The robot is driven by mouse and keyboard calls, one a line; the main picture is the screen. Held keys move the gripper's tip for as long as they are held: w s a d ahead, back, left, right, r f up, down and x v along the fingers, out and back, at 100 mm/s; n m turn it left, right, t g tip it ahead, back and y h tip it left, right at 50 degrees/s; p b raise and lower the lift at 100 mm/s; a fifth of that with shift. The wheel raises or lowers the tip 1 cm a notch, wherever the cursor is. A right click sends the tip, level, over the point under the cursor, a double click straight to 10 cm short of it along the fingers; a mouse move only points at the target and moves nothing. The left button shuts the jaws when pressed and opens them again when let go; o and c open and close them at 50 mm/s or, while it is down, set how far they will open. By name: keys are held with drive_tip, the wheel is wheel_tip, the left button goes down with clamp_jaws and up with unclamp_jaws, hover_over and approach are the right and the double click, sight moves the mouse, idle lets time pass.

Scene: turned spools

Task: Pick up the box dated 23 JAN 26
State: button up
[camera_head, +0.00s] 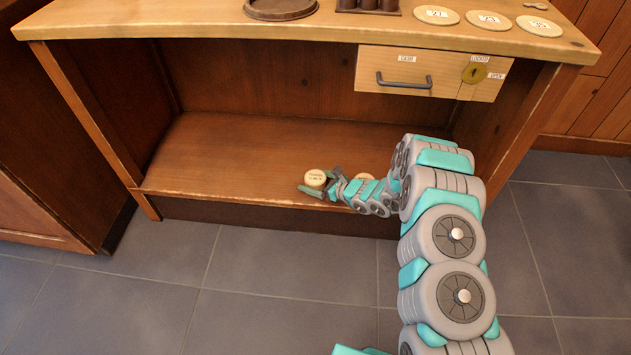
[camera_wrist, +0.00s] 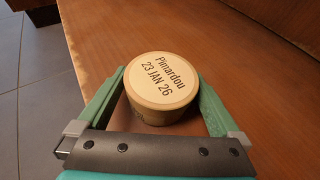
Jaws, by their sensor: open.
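A round cream box (camera_wrist: 162,85) stands upright on the wooden shelf, its lid printed "Pimardou 23 JAN 26" in the wrist view. In the head view the box (camera_head: 315,178) sits near the front edge of the lower shelf. My gripper (camera_wrist: 160,87) is open, with one green finger on each side of the box. The fingers look close to its sides; I cannot tell whether they touch it. In the head view my gripper (camera_head: 317,184) reaches in from the right at shelf height. The box's lower near side is partly hidden by the gripper.
Another round cream object (camera_head: 364,177) is partly hidden behind my arm on the lower shelf (camera_head: 225,155). A drawer (camera_head: 425,73) with a dark handle and a keyhole hangs above right. Numbered discs (camera_head: 487,20) lie on the counter top. The shelf's left part is clear.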

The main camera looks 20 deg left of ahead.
drive_tip(key=c, duration=1.1)
drive_tip(key=shift+o, duration=0.2)
drive_tip(key=shift+r, duration=0.15)
